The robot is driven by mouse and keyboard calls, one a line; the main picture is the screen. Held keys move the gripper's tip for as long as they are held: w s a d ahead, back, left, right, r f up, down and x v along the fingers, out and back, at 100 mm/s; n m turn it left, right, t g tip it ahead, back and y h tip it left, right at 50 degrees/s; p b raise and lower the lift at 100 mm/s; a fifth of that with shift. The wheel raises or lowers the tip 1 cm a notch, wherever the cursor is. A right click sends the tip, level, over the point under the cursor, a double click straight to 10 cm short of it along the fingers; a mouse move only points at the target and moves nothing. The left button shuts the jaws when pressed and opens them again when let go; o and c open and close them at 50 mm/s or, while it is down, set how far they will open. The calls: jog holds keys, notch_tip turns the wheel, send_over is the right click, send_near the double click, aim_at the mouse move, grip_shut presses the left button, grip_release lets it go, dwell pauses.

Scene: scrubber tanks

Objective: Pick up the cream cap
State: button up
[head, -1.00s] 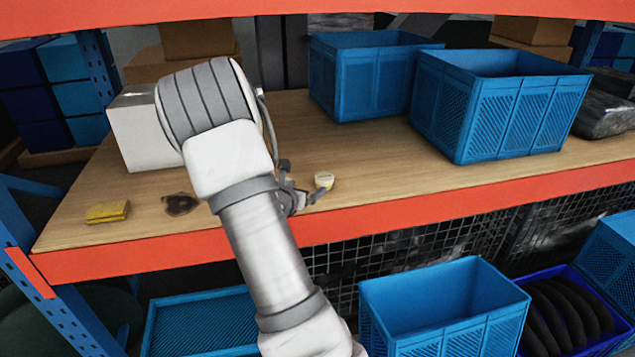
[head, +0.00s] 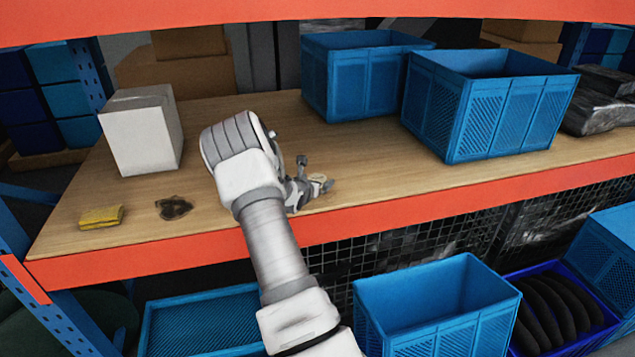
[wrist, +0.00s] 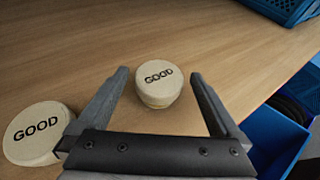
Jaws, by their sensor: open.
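A round cream cap (wrist: 158,83) marked "GOOD" sits on the wooden shelf in the wrist view, with a yellowish band low on its side. My gripper (wrist: 159,76) is open, its two fingers on either side of this cap with gaps and nothing held. A second round cream cap (wrist: 36,131) marked "GOOD" lies to the left, outside the left finger and partly covered by the gripper. In the head view, my gripper (head: 317,172) is low over the shelf near its front edge, and a small cream piece (head: 321,179) shows between the fingers.
The wooden shelf (head: 230,110) has an orange front edge (head: 400,198). A yellow sponge-like block (head: 101,217), a dark flat piece (head: 173,208) and a white box (head: 143,132) are left. Blue crates (head: 485,105) stand at the back right. Shelf right of my gripper is clear.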

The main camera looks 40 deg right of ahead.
jog(key=shift+x, duration=0.85)
jog(key=c, duration=1.3)
jog(key=shift+r, duration=0.1)
